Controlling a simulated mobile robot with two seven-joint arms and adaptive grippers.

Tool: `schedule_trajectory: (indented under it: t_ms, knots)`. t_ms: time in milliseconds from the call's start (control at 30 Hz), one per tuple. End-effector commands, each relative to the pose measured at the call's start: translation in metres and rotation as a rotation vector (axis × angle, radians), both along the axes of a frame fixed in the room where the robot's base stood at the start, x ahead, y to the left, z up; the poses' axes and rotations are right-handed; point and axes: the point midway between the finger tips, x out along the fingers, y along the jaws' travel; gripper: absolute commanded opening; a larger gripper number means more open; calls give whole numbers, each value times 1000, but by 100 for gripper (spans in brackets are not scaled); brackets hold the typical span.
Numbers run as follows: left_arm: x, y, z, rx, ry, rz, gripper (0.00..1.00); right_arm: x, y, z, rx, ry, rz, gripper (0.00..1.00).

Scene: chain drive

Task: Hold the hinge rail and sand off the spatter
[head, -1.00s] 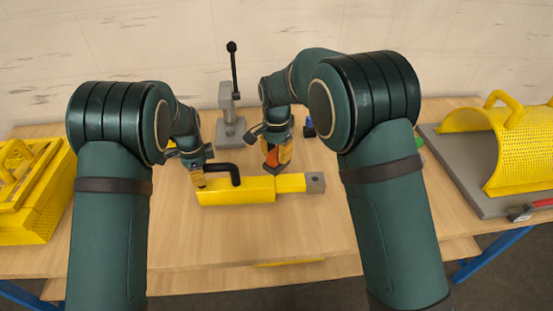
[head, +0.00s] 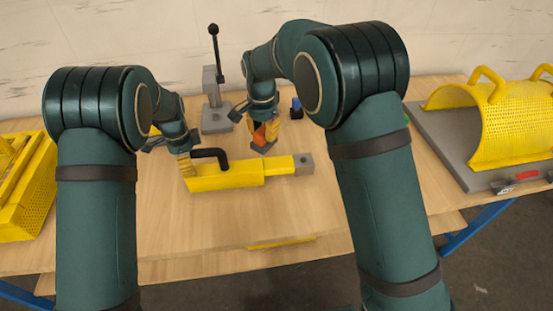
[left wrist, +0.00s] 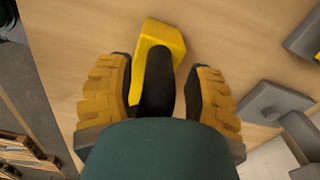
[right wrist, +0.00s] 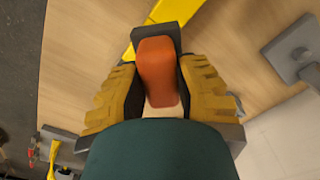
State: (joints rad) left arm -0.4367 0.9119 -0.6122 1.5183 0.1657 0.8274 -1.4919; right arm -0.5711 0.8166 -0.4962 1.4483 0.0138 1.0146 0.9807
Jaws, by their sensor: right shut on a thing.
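The yellow rail (head: 222,180) lies on the bench, with a narrower yellow stretch and a grey end block (head: 303,164) at right. A bent black handle (head: 212,153) stands on its left part. My left gripper (head: 184,165) is at the rail's left end. In the left wrist view its fingers (left wrist: 157,95) stand apart on either side of a black part (left wrist: 155,80). My right gripper (head: 264,127) is shut on the orange grip of a sanding block (right wrist: 157,70). The block's dark base (head: 263,148) is just behind the rail; contact is unclear. I cannot make out any spatter.
A grey clamp with a black lever (head: 214,100) stands behind the rail. A small blue-and-black item (head: 296,110) is at the back. A yellow crate (head: 28,190) is at left; a perforated yellow guard (head: 500,125) is at right. The bench front is mostly clear.

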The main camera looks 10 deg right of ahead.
Motion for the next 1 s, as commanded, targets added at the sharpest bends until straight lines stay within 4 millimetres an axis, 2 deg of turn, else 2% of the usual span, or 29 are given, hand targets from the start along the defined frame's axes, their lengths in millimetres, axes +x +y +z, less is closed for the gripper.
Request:
schedule_trajectory:
  t_ms: [133, 233, 700, 833, 1000]
  knots:
    - [0, 0, 3, 0, -1, 0, 52, 0, 0, 0, 1, -1, 0, 0]
    - [1, 0, 11, -1, -3, -1, 52, 0, 0, 0, 1, -1, 0, 0]
    - [1, 0, 98, -1, -3, -1, 52, 0, 0, 0, 1, -1, 0, 0]
    - [0, 0, 113, -2, -1, 0, 52, 0, 0, 0, 1, -1, 0, 0]
    - [0, 0, 120, 1, 0, 0, 52, 0, 0, 0, 1, -1, 0, 0]
